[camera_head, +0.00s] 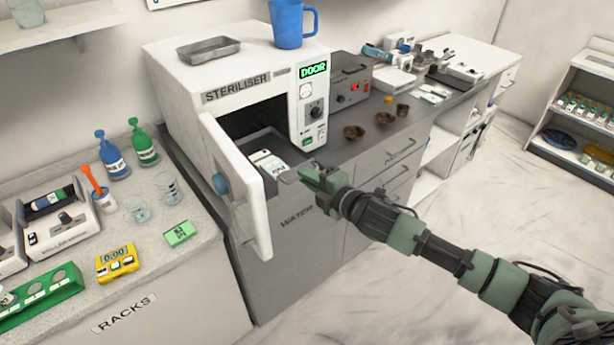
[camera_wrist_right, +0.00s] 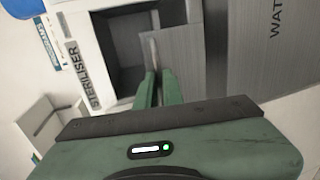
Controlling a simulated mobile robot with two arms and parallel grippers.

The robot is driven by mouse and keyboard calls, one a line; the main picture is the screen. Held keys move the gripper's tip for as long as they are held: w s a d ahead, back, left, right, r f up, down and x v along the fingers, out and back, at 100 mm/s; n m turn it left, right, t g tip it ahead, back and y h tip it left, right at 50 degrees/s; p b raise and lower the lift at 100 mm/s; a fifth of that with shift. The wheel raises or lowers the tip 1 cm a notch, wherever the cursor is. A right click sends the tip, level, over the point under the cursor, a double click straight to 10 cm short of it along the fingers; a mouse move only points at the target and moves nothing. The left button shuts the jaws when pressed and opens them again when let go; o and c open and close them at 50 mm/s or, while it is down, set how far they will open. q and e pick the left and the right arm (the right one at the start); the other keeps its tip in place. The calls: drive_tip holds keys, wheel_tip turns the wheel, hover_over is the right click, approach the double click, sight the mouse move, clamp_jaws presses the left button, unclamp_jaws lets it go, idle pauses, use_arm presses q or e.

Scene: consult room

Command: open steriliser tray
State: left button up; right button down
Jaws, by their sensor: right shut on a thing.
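The white steriliser (camera_head: 236,97) stands on the counter with its door (camera_head: 240,190) swung open to the left. Its grey tray (camera_head: 254,142) sits in the dark opening, with white labelled packs (camera_head: 268,163) in it. My right gripper (camera_head: 306,174) is at the tray's front, shut on the tray. In the right wrist view its green fingers (camera_wrist_right: 157,88) close together at a thin pale strip by the opening; the exact hold is hard to make out. My left gripper is not in view.
A metal tray (camera_head: 210,50) and blue jug (camera_head: 291,22) stand on the steriliser. Brown bowls (camera_head: 354,132) are on the dark counter to the right. Bottles, beakers and racks crowd the left counter (camera_head: 190,270). The floor (camera_head: 470,190) at right is open.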

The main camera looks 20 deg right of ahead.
drive_tip(key=c, duration=1.6)
unclamp_jaws()
drive_tip(key=shift+w, duration=0.1)
drive_tip(key=shift+o, duration=0.2)
drive_tip(key=b+v, duration=0.2)
drive_tip(key=v, duration=0.6)
drive_tip(key=shift+b, duration=0.3)
drive_tip(key=shift+f, duration=0.1)
